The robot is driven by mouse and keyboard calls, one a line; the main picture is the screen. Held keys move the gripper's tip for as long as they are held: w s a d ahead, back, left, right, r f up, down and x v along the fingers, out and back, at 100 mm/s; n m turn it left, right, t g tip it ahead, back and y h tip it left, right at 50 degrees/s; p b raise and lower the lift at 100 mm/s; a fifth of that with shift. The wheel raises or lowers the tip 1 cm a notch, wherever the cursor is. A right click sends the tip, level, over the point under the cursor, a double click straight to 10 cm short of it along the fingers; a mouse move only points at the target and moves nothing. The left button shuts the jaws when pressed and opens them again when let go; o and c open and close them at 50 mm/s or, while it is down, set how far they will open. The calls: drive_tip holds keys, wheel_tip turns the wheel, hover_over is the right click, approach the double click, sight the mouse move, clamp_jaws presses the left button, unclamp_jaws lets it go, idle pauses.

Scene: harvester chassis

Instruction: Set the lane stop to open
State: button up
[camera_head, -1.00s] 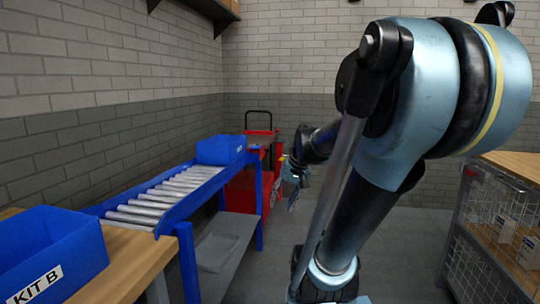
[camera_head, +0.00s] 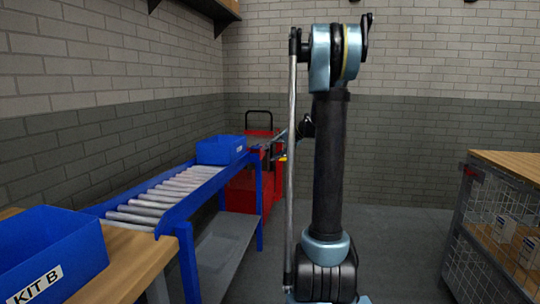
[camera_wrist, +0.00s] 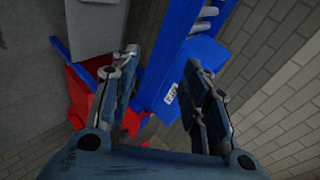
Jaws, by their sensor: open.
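The blue roller lane (camera_head: 165,195) slopes along the left side of the head view. A blue bin (camera_head: 221,150) sits at its far end. I cannot make out the lane stop as a separate part in either view. In the wrist view, my gripper (camera_wrist: 161,60) is open and empty, with its two fingers spread apart. Between and beyond the fingers are the lane's blue rail (camera_wrist: 172,35) and the labelled blue bin (camera_wrist: 182,78); the gripper appears apart from them. In the head view my arm hides most of the gripper.
A red cart (camera_head: 240,192) stands beyond the lane's far end and also shows in the wrist view (camera_wrist: 85,92). A blue KIT B bin (camera_head: 50,250) rests on a wooden bench (camera_head: 130,268) at the near left. A wire-sided cabinet (camera_head: 500,215) stands at right. The floor between is clear.

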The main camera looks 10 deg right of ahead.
drive_tip(key=w+d+f+m+t+y, duration=0.15)
drive_tip(key=w+d, duration=0.25)
drive_tip(key=w, duration=0.5)
drive_tip(key=w+d+f+m+t+y, duration=0.1)
drive_tip(key=w+d+f+y, duration=0.15)
drive_tip(key=w, duration=0.65)
drive_tip(key=w+d+f+m+t, duration=0.2)
drive_tip(key=w+d+f+t, duration=0.2)
drive_tip(key=w+d+f, duration=0.5)
drive_tip(key=w+d+r+x, duration=0.1)
drive_tip(key=r+x, duration=0.1)
drive_tip(key=x, duration=1.5)
drive_tip(key=shift+w+y, duration=0.4)
drive_tip(key=shift+a+r+g, duration=0.1)
drive_tip(key=shift+g, duration=0.15)
drive_tip(key=shift+c, duration=0.2)
clamp_jaws()
